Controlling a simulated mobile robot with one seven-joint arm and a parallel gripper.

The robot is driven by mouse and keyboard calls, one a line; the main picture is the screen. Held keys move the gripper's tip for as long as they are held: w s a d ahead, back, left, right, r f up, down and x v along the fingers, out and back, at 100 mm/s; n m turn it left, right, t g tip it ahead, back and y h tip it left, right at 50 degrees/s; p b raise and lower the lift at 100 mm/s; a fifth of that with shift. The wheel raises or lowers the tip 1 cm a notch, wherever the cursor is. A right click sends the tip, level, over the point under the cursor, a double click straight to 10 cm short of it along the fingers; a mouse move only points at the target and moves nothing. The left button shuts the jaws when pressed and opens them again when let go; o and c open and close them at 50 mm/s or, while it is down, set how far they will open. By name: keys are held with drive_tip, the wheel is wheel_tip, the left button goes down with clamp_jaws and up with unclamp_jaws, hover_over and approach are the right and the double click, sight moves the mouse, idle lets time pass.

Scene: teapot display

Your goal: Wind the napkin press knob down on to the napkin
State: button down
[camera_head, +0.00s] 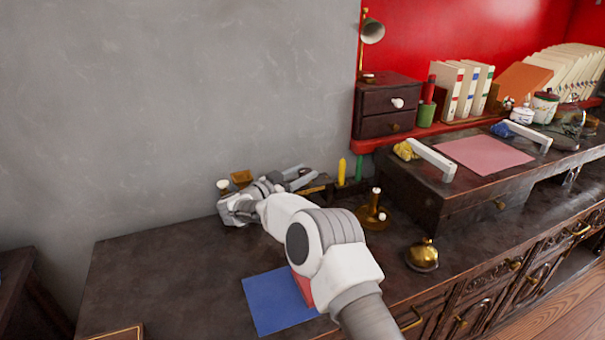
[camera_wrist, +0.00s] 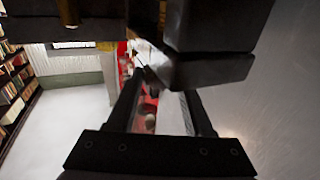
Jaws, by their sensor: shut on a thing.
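My gripper (camera_head: 237,212) is at the back of the dark counter, close to the grey wall. In the wrist view, its jaws reach up to dark blocks (camera_wrist: 205,65) that fill the top of the picture and seem to be part of the napkin press. The gripper is shut on what seems to be the press knob, but the grip itself is mostly hidden. A small pale-topped post (camera_head: 223,185) and a brass-coloured piece (camera_head: 241,176) show just behind the gripper. I cannot make out a napkin in the press.
A blue sheet (camera_head: 270,306) lies on the counter, partly behind my arm. A brass bell (camera_head: 422,256), a brass stand (camera_head: 372,214) and a yellow candle-like stick (camera_head: 341,172) stand to the right. A raised wooden stand (camera_head: 425,200) is beyond them.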

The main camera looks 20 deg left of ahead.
drive_tip(key=shift+f, duration=0.1)
drive_tip(key=shift+c, duration=1.5)
unclamp_jaws()
drive_tip(key=p+v, duration=0.3)
drive_tip(key=v, duration=1.4)
drive_tip(key=shift+s+p, duration=0.15)
drive_tip(key=shift+p, duration=0.15)
